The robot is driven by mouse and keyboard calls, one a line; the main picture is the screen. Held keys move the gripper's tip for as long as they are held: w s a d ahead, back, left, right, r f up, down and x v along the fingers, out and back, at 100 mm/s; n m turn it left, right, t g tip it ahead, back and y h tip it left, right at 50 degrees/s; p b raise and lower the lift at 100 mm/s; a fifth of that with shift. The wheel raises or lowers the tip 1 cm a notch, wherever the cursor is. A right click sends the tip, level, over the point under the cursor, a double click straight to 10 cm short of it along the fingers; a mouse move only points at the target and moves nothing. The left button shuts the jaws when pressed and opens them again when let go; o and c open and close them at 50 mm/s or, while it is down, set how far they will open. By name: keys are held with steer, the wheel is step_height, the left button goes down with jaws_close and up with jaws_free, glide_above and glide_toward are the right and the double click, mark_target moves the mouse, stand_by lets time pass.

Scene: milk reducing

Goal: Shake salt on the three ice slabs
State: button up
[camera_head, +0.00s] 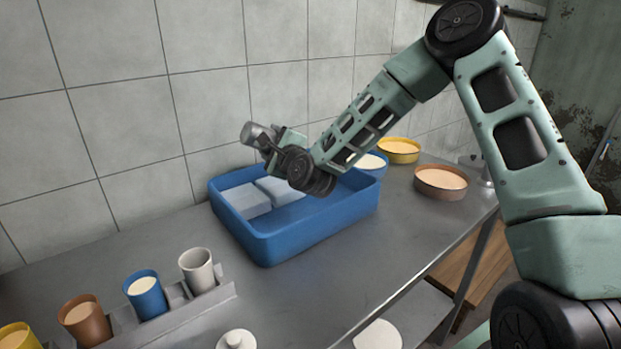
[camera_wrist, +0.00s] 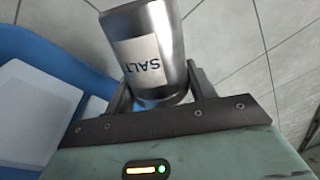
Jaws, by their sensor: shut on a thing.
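A metal salt shaker (camera_head: 257,135) with a white SALT label is held in my gripper (camera_head: 272,143) above the back left of a blue tray. In the wrist view the shaker (camera_wrist: 148,50) sits between the two fingers of my gripper (camera_wrist: 160,98), and its label reads upside down. Two pale ice slabs, a left one (camera_head: 246,201) and a right one (camera_head: 281,190), lie in the blue tray (camera_head: 268,250). A third slab is not visible in the head view; my arm hides part of the tray. One slab (camera_wrist: 35,115) shows at the left of the wrist view.
A row of cups, including a grey one (camera_head: 198,270) and a blue one (camera_head: 147,295), stands in a metal rack at the front left. Round dishes, one brown (camera_head: 441,182) and one yellow (camera_head: 398,150), stand right of the tray. A tiled wall (camera_head: 120,120) rises close behind.

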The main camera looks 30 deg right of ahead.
steer(key=shift+r+p, duration=1.1)
steer(key=shift+r, duration=0.7)
step_height(320, 180, down, 4)
steer(key=b, duration=0.3)
steer(key=shift+r+b, duration=0.1)
steer(key=shift+b, duration=0.2)
step_height(320, 180, up, 4)
steer(key=p, duration=0.2)
steer(key=shift+p, duration=0.3)
step_height(320, 180, down, 4)
steer(key=b, duration=0.3)
steer(key=shift+b, duration=0.3)
steer(key=shift+r, duration=0.1)
steer(key=s+a+b, duration=0.2)
steer(key=a, duration=0.8)
steer(key=shift+a, duration=0.3)
